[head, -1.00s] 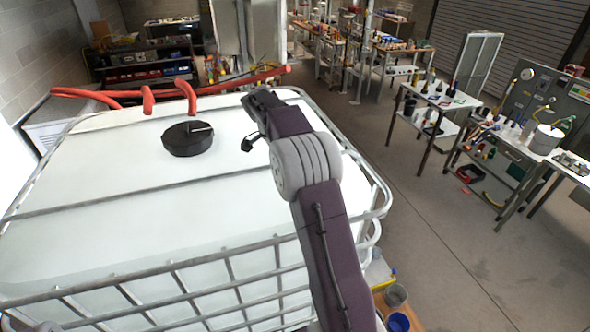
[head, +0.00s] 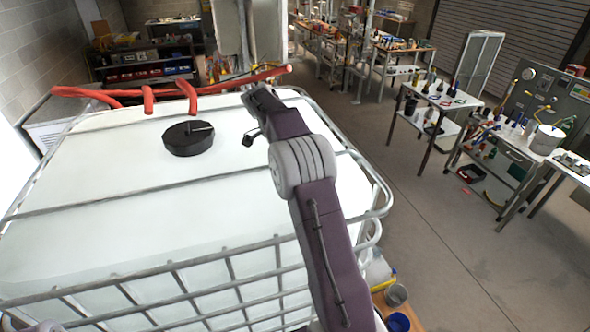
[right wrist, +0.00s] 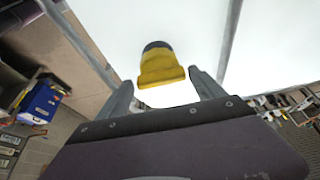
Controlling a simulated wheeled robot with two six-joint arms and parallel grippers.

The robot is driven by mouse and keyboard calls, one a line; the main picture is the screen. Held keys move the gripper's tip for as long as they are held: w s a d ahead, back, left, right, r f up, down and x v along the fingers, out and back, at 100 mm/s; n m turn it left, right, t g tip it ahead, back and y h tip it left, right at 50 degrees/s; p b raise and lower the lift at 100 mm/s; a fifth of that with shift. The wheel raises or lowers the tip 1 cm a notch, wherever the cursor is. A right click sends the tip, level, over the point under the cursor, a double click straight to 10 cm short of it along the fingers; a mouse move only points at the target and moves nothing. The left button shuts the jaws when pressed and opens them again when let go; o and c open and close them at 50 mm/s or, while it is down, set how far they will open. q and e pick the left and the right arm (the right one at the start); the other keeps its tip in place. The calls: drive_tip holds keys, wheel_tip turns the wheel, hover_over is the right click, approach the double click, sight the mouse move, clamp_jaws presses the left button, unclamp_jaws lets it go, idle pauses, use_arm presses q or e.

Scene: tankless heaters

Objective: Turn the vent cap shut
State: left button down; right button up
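In the right wrist view a yellow cap-like fitting (right wrist: 160,68) with a dark end stands out against the white tank wall. My right gripper (right wrist: 160,82) is open, with one finger on each side of it. The fitting shows between the fingertips, with a visible gap on both sides; I cannot tell how far ahead of them it is. The fitting is not visible in the head view. There, a round black lid (head: 188,139) with a thin bar on it sits on top of the tank. My left gripper is not in view.
The white tank (head: 130,225) stands in a metal tube cage (head: 235,248). Red pipes (head: 220,84) run along its far edge. Tables with bottles and tools (head: 440,97) stand at the right, with open floor before them. Buckets (head: 396,295) are by the tank's near right corner.

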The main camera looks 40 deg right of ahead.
drive_tip(key=shift+o, duration=0.2)
drive_tip(key=shift+d+f, duration=0.1)
drive_tip(key=shift+d, duration=0.35)
drive_tip(key=shift+a+r, duration=0.25)
drive_tip(key=shift+r, duration=0.05)
drive_tip(key=v, duration=0.6)
drive_tip(key=shift+w+r, duration=0.15)
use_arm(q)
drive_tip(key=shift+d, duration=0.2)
use_arm(e)
drive_tip(key=shift+v, duration=0.95)
drive_tip(key=shift+r, duration=0.1)
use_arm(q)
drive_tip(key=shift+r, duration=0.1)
use_arm(e)
drive_tip(key=shift+d, duration=0.15)
